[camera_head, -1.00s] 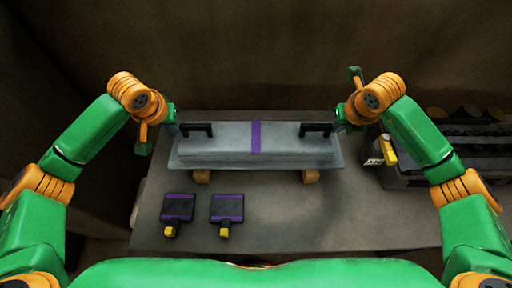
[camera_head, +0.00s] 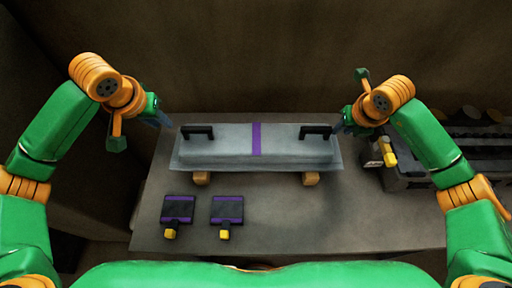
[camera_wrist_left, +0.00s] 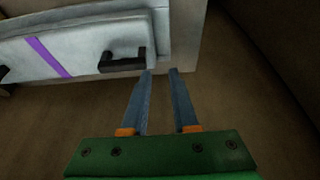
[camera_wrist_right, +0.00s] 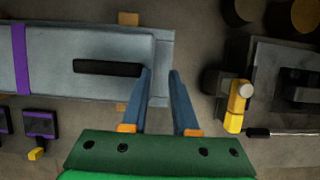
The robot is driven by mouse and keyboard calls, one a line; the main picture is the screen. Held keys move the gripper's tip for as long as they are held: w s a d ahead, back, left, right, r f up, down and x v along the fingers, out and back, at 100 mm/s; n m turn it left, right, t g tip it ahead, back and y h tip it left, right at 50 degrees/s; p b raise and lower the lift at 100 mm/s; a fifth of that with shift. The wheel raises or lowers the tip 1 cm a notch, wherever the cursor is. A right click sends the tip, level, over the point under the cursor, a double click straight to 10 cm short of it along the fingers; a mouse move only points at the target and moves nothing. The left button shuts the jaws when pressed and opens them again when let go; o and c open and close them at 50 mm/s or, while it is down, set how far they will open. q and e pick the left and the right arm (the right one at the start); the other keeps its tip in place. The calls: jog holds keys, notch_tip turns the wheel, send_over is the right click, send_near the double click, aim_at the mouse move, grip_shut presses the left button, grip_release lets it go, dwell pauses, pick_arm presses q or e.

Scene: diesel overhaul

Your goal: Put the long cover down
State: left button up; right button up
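The long cover (camera_head: 220,148) is grey with a purple band across its middle and a black handle near each end. It lies level on wooden blocks on the table. My left gripper (camera_head: 163,119) is open and empty, off the cover's left end; in the left wrist view its fingers (camera_wrist_left: 160,72) are apart, clear of the black handle (camera_wrist_left: 122,61). My right gripper (camera_head: 343,122) is open and empty beside the right handle (camera_head: 315,131); in the right wrist view its fingers (camera_wrist_right: 160,72) are apart beyond the handle's end (camera_wrist_right: 107,68).
Two wooden blocks (camera_head: 201,179) (camera_head: 311,179) show under the cover's front edge. Two dark purple-edged pads with yellow tabs (camera_head: 178,208) (camera_head: 227,209) lie in front. A dark engine-like block (camera_head: 410,178) with a yellow part (camera_head: 387,152) stands at the right. The table's front right is clear.

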pick_arm(q)
jog(key=v, duration=0.6)
pick_arm(e)
jog(key=v, duration=1.2)
jog(key=shift+s, duration=0.15)
